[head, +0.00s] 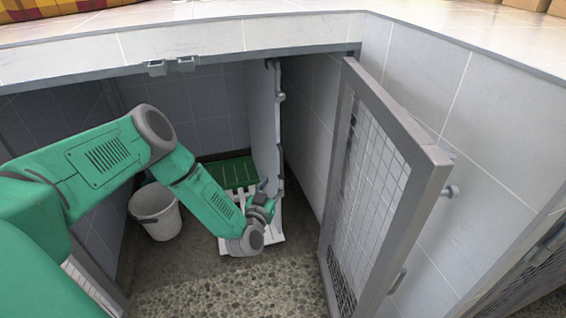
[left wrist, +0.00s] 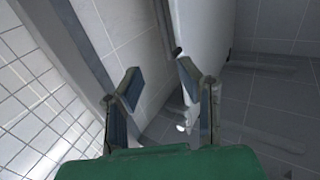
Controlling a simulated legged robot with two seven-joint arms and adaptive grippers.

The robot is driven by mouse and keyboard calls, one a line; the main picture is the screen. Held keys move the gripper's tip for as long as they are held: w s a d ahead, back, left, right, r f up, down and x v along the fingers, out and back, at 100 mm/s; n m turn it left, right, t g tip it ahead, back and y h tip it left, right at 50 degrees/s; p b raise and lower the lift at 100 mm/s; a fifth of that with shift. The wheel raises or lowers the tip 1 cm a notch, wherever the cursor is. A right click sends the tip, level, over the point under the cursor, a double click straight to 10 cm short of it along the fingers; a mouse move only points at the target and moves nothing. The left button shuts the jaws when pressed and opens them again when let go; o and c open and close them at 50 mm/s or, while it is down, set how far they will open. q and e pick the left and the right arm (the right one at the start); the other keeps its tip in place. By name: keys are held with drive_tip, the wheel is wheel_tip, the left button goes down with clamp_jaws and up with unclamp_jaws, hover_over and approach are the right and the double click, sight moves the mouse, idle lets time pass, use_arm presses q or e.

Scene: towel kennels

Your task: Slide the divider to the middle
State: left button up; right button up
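The divider (head: 265,125) is a pale upright panel inside the kennel, close to its right tiled wall. Its lower front edge is near my left gripper (head: 267,193), which is low in the kennel opening. In the left wrist view the divider (left wrist: 208,30) is a white panel above and right of the fingers. My left gripper (left wrist: 160,75) is open there, with an empty gap between its two fingers. The right finger appears close to the divider's edge; I cannot tell whether they touch. My right gripper is not in view.
A wire-mesh door (head: 375,185) stands open at the right. A white bucket (head: 156,210) is on the kennel floor at the left. A green slatted mat (head: 225,172) lies at the back, with white slats (head: 276,222) near my gripper. A tiled ledge (head: 220,38) runs above.

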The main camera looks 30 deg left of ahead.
sight(281, 163)
use_arm(q)
drive_tip(key=b+x, duration=0.1)
drive_tip(key=x, duration=0.3)
drive_tip(key=b+x, duration=0.2)
drive_tip(key=x, duration=0.2)
drive_tip(key=b+x, duration=0.1)
drive_tip(key=x, duration=0.3)
drive_tip(key=shift+a+f, duration=0.2)
drive_tip(key=shift+f, duration=0.05)
drive_tip(key=shift+a+f, duration=0.1)
drive_tip(key=shift+a, duration=0.2)
drive_tip(key=shift+a+f, duration=0.15)
drive_tip(key=shift+a, duration=0.1)
clamp_jaws()
drive_tip(key=shift+d, duration=0.2)
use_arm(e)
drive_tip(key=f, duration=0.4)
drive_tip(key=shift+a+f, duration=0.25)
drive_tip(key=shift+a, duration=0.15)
